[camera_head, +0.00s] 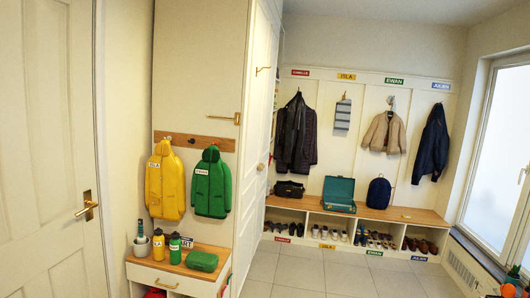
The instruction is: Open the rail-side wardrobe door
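A tall cream wardrobe (258,130) stands left of the middle, its paneled front seen at a steep slant. A brass handle (263,70) is high on that front, and a small round knob (261,167) is lower down. Another brass handle (237,118) is by the right edge of the flat cream face (195,70) toward me, above a wooden hook rail (195,141). I cannot tell which leaf each handle belongs to. The wardrobe front looks closed. My gripper is not in view.
A yellow coat (165,182) and green coat (211,184) hang above a small cabinet (170,277) with bottles and a green box. A white door (45,150) stands at left. Grey floor (320,275) is clear before a wooden bench (400,212) with shoe cubbies. A window is at right.

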